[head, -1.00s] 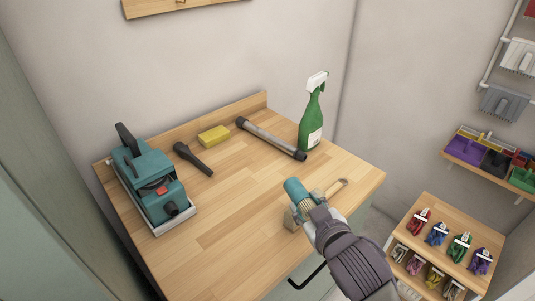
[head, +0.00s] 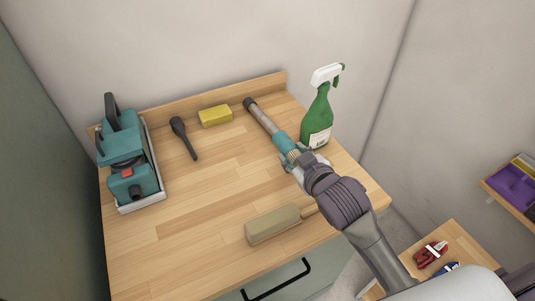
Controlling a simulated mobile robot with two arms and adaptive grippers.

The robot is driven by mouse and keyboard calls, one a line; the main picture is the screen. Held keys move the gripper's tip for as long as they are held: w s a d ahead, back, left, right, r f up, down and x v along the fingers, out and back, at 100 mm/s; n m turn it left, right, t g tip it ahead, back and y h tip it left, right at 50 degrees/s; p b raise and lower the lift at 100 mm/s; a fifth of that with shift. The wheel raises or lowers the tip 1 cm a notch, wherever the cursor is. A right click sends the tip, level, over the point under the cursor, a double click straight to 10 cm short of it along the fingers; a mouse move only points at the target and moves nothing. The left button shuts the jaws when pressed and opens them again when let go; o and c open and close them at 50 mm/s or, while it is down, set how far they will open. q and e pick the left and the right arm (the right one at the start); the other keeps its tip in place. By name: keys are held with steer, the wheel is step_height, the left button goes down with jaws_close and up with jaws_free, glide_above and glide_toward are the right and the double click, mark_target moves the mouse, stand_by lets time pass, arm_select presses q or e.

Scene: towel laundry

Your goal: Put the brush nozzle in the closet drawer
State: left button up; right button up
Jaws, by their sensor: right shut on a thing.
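The brush nozzle (head: 283,143) is a short teal cylinder with pale bristles. My right gripper (head: 300,160) is shut on it, over the right part of the wooden worktop. The nozzle overlaps the near end of a grey tube in the picture; I cannot tell whether they touch. Below the worktop is a grey-green drawer front (head: 235,296) with a black bar handle (head: 278,281). The drawer looks shut, and its lower part is out of frame. My left gripper is not in view.
On the worktop (head: 200,195) stand a teal machine (head: 130,160), a dark crevice nozzle (head: 184,138), a yellow sponge (head: 215,116), the grey tube (head: 262,118), a green spray bottle (head: 318,117) and a wooden brush (head: 272,225). A low shelf (head: 460,238) with clips stands at right.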

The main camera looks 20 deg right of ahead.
glide_above(268, 167)
steer(key=s+d, duration=0.1)
steer(key=s, duration=0.2)
step_height(268, 167, down, 4)
steer(key=shift+s+d+r+p, duration=0.15)
steer(key=shift+r+p, duration=0.05)
steer(key=shift+p, duration=0.15)
steer(key=w+f, duration=0.1)
steer(key=w+a+f, duration=0.1)
steer(key=w, duration=0.1)
steer(key=shift+w, duration=0.1)
steer(key=shift+w+a+f, duration=0.1)
steer(key=shift+f, duration=0.2)
step_height(268, 167, down, 3)
steer(key=shift+f+p, duration=0.15)
steer(key=shift+p, duration=0.3)
steer(key=shift+f, duration=0.2)
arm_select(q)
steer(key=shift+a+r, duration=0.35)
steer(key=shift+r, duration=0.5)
